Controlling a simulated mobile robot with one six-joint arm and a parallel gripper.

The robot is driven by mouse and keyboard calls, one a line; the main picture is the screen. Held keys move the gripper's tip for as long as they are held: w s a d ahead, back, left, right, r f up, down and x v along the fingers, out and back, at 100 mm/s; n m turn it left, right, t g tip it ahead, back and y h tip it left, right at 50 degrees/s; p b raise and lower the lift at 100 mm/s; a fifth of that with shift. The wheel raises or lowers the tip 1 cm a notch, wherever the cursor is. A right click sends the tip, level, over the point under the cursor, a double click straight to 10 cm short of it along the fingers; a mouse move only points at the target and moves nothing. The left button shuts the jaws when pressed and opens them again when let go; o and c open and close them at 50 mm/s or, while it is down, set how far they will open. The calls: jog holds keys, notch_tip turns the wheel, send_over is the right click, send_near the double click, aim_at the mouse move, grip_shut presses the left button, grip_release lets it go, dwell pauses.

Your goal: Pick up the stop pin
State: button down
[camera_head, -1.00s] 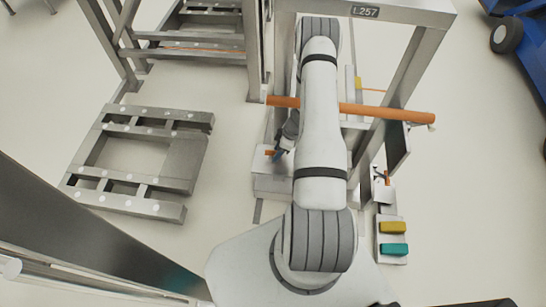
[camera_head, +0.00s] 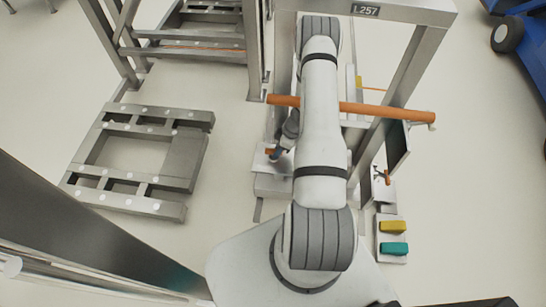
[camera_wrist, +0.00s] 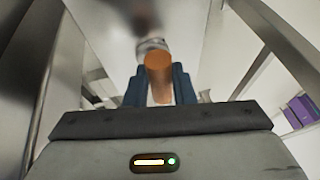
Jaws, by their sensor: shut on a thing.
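The stop pin appears as an orange cylinder (camera_wrist: 159,66) between the two blue fingers of my gripper (camera_wrist: 159,80) in the wrist view. The fingers are shut on it, one on each side. In the head view, my gripper (camera_head: 279,155) is low to the left of my arm, by a grey block at the frame's left post. A small orange end of the pin (camera_head: 270,151) shows beside the fingers. My arm and gripper hide much of this spot, and I cannot tell whether the pin is clear of the block.
A long orange bar (camera_head: 390,112) crosses the metal frame (camera_head: 410,60) under my arm. Another small orange pin (camera_head: 387,177) is at the right post. Yellow (camera_head: 393,227) and teal (camera_head: 394,249) blocks sit nearby. A grey pallet-like frame (camera_head: 185,160) lies on the floor left.

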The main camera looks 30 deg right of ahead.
jog(key=shift+r, duration=0.1)
notch_tip(320, 180, up, 12)
jog(key=b, duration=0.2)
jog(key=s+d+b, duration=0.2)
jog(key=d+b, duration=0.2)
jog(key=d, duration=1.4)
jog(key=shift+s, duration=0.35)
notch_tip(320, 180, up, 11)
jog(key=p, duration=0.3)
jog(key=shift+r, duration=0.2)
dwell(1.0)
jog(key=shift+a, duration=0.1)
dwell(0.4)
